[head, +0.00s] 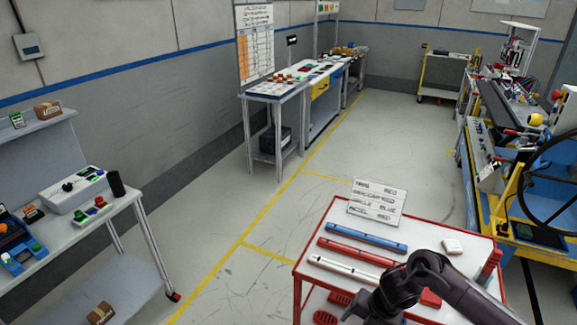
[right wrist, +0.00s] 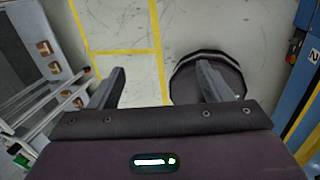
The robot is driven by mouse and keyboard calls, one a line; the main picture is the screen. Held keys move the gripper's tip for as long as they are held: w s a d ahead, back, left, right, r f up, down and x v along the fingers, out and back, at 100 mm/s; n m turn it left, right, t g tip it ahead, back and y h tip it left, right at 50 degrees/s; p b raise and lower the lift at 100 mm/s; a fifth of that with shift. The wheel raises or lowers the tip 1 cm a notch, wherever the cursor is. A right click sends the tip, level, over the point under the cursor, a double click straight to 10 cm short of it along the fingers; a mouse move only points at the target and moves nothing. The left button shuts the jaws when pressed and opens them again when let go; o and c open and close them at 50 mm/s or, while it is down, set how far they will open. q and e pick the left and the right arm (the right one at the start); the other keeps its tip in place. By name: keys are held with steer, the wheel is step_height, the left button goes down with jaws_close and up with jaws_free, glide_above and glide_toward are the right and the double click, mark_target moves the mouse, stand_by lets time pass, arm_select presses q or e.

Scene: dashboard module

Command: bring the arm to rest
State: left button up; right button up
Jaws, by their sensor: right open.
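My right arm (head: 430,275) comes in from the lower right of the head view, its dark joint bent in front of the red-framed cart. The gripper end of that arm cannot be made out in the head view. In the right wrist view my right gripper (right wrist: 160,82) has its two fingers wide apart, with nothing between them but floor beyond. My left arm and gripper are not in view.
The red cart (head: 335,209) carries blue, red and white bars and a lettered sign (head: 377,203). A grey workbench (head: 131,199) stands at left, a blue-yellow dashboard station (head: 520,228) at right.

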steer(key=s+a+f+m+y+b, duration=0.1)
steer(key=a+f+m+y+b, duration=0.2)
steer(key=f+m, duration=0.7)
steer(key=s+f+m+t+h+b, duration=0.1)
steer(key=s+f+m+b, duration=0.2)
steer(key=f, duration=0.7)
steer(key=s+f+m+t, duration=0.1)
steer(key=s+f+m, duration=0.35)
steer(key=f, duration=0.55)
steer(key=s+d+f+m+g+h+b, duration=0.1)
steer(key=s+d+f+m, duration=0.1)
steer(key=s+f, duration=0.4)
steer(key=s+d+f+m+h+b, duration=0.2)
steer(key=s+f+m, duration=0.3)
steer(key=s, duration=1)
steer(key=s+d+f+m+g+h+b, duration=0.1)
steer(key=s+d+f+m, duration=0.2)
steer(key=s+f, duration=0.4)
steer(key=s, duration=0.4)
steer(key=shift+s+d+g+h, duration=0.2)
steer(key=shift+g+h, duration=0.1)
steer(key=shift+h, duration=0.1)
